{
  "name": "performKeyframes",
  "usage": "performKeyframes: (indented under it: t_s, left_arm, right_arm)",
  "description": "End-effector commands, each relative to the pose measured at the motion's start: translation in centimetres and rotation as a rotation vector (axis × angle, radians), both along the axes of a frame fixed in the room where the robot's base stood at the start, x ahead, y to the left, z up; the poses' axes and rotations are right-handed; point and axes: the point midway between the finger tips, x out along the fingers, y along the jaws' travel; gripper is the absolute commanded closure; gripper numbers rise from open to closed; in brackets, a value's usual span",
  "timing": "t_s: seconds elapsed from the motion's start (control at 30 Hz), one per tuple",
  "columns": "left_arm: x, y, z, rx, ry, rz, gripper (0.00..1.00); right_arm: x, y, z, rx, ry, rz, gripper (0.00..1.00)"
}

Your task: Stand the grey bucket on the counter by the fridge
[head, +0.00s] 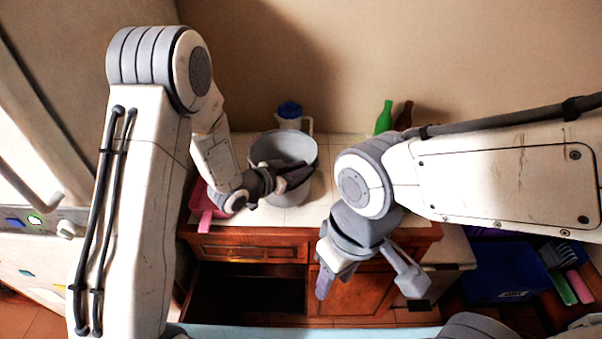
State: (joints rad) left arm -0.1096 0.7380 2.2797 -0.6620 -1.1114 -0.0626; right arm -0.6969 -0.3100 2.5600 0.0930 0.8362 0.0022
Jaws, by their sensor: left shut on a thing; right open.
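The grey bucket (285,146) is upright at the tiled counter (342,150), near its back. My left gripper (278,181) is shut on the bucket's near side. I cannot tell whether the bucket's base touches the tiles, as my gripper and the bucket wall hide part of it. The fridge (30,120), pale with a curved handle, stands at the left edge, partly behind my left arm. My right gripper (368,284) is open and empty, lower in the view, in front of the counter's cabinet.
A blue-lidded jug (290,115) stands just behind the bucket. A green bottle (384,118) and a brown bottle (404,116) stand back right. Below, a drawer or cupboard space (250,290) is open. A blue crate (505,272) is at right.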

Motion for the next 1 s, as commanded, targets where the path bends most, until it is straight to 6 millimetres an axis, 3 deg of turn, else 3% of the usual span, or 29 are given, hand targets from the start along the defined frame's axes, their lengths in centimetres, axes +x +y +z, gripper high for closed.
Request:
performKeyframes:
  t_s: [0.23, 0.63, 0.7, 0.73, 1.0]
  left_arm:
    - [0.0, 0.0, -2.5, 0.000, -0.001, 0.002, 1.00]
    - [0.0, 0.0, -3.1, 0.000, -0.003, 0.001, 1.00]
    - [0.0, 0.0, -3.0, 0.001, 0.000, 0.001, 0.64]
    - [0.0, 0.0, -3.0, 0.001, 0.000, 0.001, 0.56]
    - [0.0, 0.0, -3.0, 0.001, 0.000, 0.001, 0.56]
  right_arm:
    - [0.0, 0.0, 0.9, 0.000, 0.000, 0.000, 0.55]
    - [0.0, 0.0, 0.4, 0.000, 0.000, 0.000, 0.55]
    - [0.0, 0.0, 0.6, 0.000, 0.000, 0.000, 0.55]
    - [0.0, 0.0, 0.6, 0.000, 0.000, 0.000, 0.55]
    - [0.0, 0.0, 0.6, 0.000, 0.000, 0.000, 0.55]
